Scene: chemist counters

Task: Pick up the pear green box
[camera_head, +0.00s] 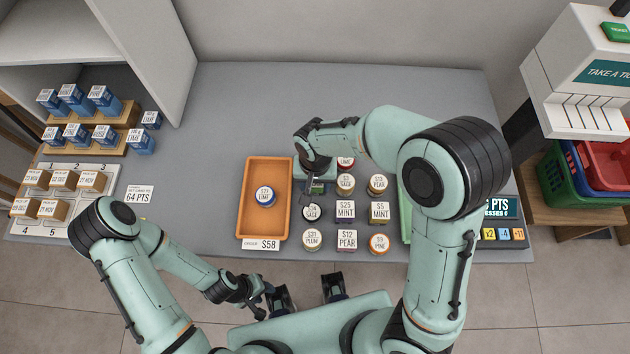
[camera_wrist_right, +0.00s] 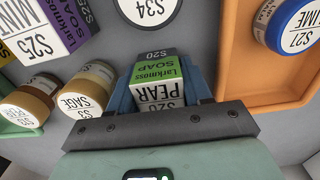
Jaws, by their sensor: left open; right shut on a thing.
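The pear green box (camera_wrist_right: 157,88) is a small soap carton with a green side reading "Larkmoss SOAP" and a white face reading "PEAR $20". It sits between the two blue fingers of my right gripper (camera_wrist_right: 163,92), which is shut on it. In the head view my right gripper (camera_head: 317,178) is over the counter, just right of the orange tray, and mostly hides the box. I cannot tell whether the box touches the counter. My left gripper (camera_head: 258,301) is open and empty, low in front of the counter.
The orange tray (camera_head: 248,215) holds a blue-lidded LIME jar (camera_head: 265,196). Several jars and boxes stand close by, including a SAGE jar (camera_head: 311,212) and a purple MINT box (camera_head: 345,210). A green tray (camera_head: 405,222) lies to the right. The counter's back (camera_head: 270,100) is clear.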

